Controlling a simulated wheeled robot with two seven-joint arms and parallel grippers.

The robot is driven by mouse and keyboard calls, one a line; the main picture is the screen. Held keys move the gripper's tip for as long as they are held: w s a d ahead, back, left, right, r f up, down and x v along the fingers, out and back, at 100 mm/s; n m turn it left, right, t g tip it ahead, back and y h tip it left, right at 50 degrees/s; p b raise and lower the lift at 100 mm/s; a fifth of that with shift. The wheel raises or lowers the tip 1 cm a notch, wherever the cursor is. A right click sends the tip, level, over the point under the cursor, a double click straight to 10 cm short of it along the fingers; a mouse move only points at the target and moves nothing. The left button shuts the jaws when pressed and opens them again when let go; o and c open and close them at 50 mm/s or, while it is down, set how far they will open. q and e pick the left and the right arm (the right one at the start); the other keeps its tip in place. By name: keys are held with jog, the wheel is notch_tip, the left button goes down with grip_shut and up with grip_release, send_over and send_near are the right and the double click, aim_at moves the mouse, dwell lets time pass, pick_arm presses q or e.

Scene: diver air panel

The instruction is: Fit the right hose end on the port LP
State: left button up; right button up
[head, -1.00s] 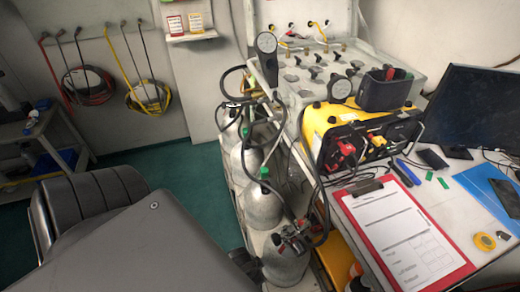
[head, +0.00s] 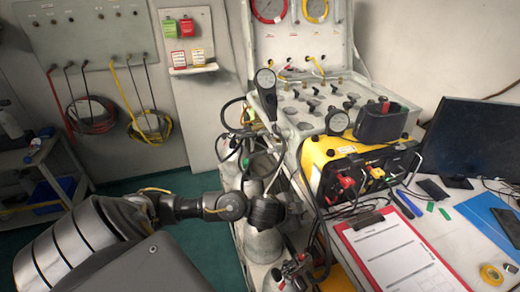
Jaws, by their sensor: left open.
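The grey air panel (head: 310,38) stands at the back, with several valve knobs and short yellow, red and white hoses on its face. No label for port LP is readable, and I cannot tell which fitting it is. Dark hoses (head: 312,205) run down between the cylinders and the yellow case; I cannot make out which one has the right hose end. My left gripper (head: 288,204) is in front of the cylinders, left of the yellow case (head: 322,152). It is open, and nothing shows between its small, dark fingers. My right gripper is not in view.
Grey gas cylinders (head: 262,246) stand below my left gripper. A red clipboard (head: 437,284), a monitor (head: 470,120) and a blue folder (head: 480,215) are on the desk at right. Coiled hoses (head: 92,115) hang on the left wall. Green floor is open at left.

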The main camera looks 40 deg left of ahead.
pick_arm(q)
jog(key=w+a+r, duration=0.5)
jog(key=a+r, duration=0.1)
jog(key=a, duration=0.5)
jog(key=n+y, duration=0.1)
jog(key=y, duration=0.1)
send_near(275, 149)
jog(key=shift+p+x, duration=0.7)
jog(key=shift+x, duration=3.8)
jog(key=shift+s, duration=0.1)
grip_shut()
